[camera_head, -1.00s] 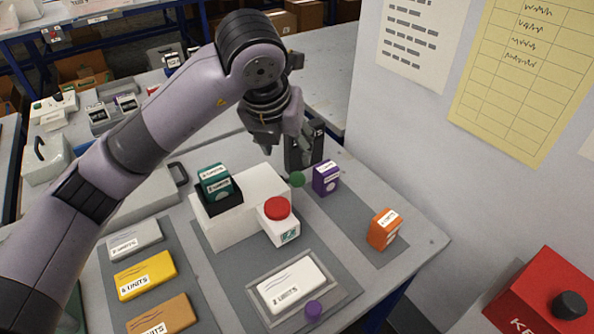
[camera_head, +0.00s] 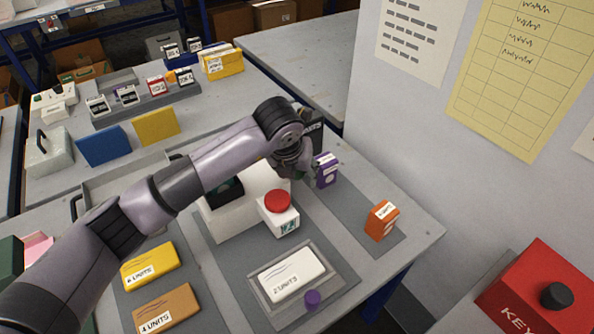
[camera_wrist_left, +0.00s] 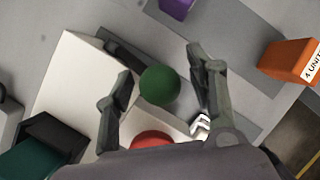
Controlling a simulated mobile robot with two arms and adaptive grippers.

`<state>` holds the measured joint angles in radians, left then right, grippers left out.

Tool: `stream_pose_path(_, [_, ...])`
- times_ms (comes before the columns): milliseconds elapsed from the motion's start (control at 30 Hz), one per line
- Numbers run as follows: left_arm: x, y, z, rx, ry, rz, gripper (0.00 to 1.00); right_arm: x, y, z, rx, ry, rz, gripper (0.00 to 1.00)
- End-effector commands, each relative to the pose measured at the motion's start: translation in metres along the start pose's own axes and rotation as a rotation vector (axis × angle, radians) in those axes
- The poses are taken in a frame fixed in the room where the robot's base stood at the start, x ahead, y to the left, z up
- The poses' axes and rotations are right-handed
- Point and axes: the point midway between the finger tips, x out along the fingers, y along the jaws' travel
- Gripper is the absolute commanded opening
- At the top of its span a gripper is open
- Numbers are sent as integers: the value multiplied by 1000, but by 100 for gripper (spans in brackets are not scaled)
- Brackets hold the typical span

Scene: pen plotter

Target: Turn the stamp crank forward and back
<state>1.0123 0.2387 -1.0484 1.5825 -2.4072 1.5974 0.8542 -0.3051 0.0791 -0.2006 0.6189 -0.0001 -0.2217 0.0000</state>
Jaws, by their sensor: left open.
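The white stamp machine (camera_head: 238,222) stands on the table with a red button (camera_head: 278,201) on its front block. The crank's round green knob (camera_wrist_left: 160,85) shows in the left wrist view beside the machine's white body, at the end of a dark arm. My left gripper (camera_head: 300,172) is over the machine's right side. In the wrist view its two fingers are open, one on each side of the green knob, with gaps visible. In the head view my arm and gripper hide the knob and much of the machine's top. My right gripper is not in view.
A purple box (camera_head: 326,170) stands close right of the gripper, and an orange box (camera_head: 382,220) stands further right. A wall rises at right.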

Motion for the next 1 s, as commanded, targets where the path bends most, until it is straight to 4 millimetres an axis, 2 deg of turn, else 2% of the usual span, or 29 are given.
stream_pose_path(200, [0,0,0,0,0,0,49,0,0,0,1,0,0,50])
stream_pose_path(900, [0,-3,-1,4,0,-8,3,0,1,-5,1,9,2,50])
stream_pose_path(1000, [-1,-4,-1,4,1,-10,0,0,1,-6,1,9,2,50])
